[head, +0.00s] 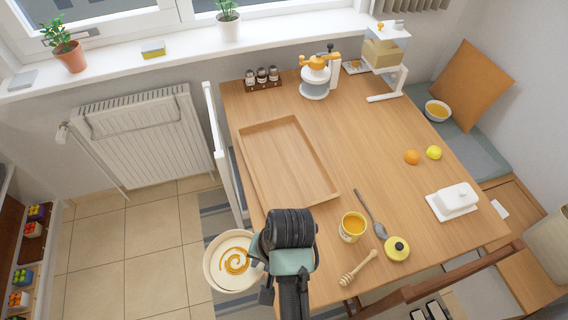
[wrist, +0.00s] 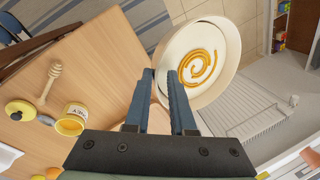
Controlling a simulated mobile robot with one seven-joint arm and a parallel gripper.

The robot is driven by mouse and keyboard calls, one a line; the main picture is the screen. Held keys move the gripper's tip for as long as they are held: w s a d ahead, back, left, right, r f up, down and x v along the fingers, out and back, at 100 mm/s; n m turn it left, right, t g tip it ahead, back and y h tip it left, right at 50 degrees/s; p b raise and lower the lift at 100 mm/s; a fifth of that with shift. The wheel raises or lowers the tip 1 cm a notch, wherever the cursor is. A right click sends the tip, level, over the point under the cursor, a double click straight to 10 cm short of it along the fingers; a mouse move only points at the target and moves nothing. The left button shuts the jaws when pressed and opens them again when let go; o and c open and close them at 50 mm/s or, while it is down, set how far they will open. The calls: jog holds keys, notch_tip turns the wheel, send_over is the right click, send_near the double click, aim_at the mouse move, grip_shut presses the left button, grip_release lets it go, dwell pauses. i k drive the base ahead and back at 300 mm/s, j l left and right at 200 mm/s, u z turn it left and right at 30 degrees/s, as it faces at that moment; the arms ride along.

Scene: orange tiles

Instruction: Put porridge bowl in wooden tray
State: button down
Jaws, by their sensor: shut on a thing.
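The porridge bowl (head: 222,276) is cream-white with pale porridge and an orange-brown swirl. My gripper (head: 262,255) is shut on its right rim in the head view, and the bowl hangs beyond the table's left edge, over the floor. In the wrist view the bowl (wrist: 228,75) is at the tips of my gripper's fingers (wrist: 168,98). The wooden tray (head: 250,142) is a shallow, empty rectangle on the left part of the table, beyond my gripper in the head view.
Right of my arm on the table are a honey jar (head: 352,227), a dipper (head: 358,267), a spoon (head: 373,215) and a yellow lid (head: 396,248). A butter dish (head: 455,200) stands further right. A chair (head: 440,277) is at the near edge. Mid-table is clear.

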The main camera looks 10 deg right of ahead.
aim_at(275, 144)
jog(key=i+j+z, duration=0.15)
jog(key=j, duration=0.15)
jog(key=i+j+z, duration=0.15)
jog(key=j, duration=0.2)
jog(key=i+j+z, duration=0.5)
jog(key=i, duration=0.15)
jog(key=i+j+z, duration=0.2)
jog(key=i+z, duration=0.15)
